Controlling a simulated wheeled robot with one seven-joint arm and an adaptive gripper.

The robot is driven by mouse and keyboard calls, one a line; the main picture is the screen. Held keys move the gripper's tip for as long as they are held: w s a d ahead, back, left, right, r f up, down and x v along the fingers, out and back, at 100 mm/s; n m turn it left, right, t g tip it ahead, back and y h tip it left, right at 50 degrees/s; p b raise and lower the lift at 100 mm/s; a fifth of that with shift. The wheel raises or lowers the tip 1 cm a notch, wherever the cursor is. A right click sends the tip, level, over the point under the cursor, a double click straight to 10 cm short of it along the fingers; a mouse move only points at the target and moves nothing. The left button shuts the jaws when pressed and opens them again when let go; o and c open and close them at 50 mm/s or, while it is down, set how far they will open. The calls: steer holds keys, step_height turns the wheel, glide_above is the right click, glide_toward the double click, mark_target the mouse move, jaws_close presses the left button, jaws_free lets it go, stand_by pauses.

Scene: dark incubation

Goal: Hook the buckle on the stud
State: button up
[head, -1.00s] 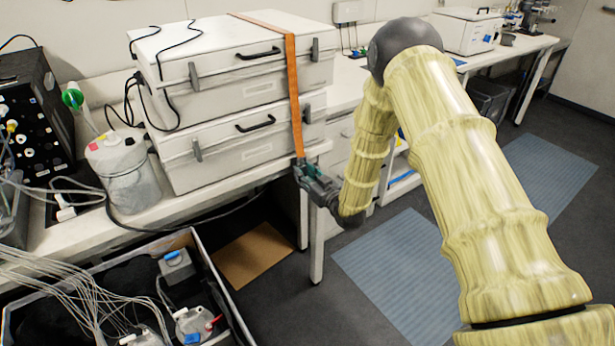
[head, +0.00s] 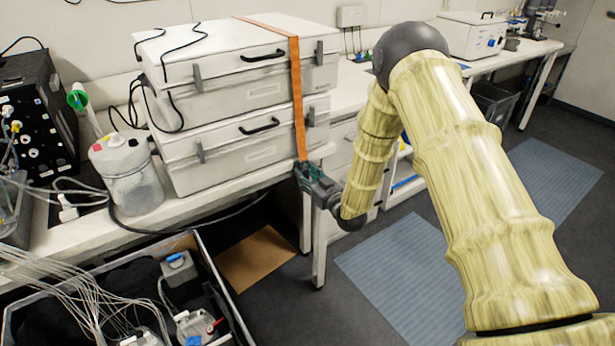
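An orange strap (head: 298,95) runs over the top of two stacked white cases and hangs down their front. Its lower end reaches my gripper (head: 303,174), which is at the front edge of the bench below the lower case. The strap is taut and straight above the gripper. The fingers appear closed around the strap's end, where the buckle would be; the buckle itself is too small or hidden to make out. I cannot make out the stud.
The upper case (head: 240,65) and lower case (head: 235,130) stand on the white bench (head: 190,205). A plastic jug (head: 127,175) is left of them. An open crate (head: 215,275) with cables and devices is at lower left. Floor near the blue mat (head: 410,270) is clear.

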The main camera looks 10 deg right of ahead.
steer(key=shift+o, duration=1)
steer(key=v, duration=1.2)
steer(key=s+f+m+g+h, duration=0.35)
steer(key=s+f+g, duration=0.45)
steer(key=s+f, duration=1.15)
steer(key=s+f+g+h, duration=0.1)
steer(key=s+f+g, duration=0.2)
steer(key=s, duration=1)
steer(key=s+d+f+m+g+h, duration=0.1)
steer(key=s+f+g, duration=0.3)
steer(key=s, duration=1)
steer(key=shift+s+g+h, duration=0.35)
steer(key=shift+g+h, duration=0.3)
steer(key=shift+g, duration=0.15)
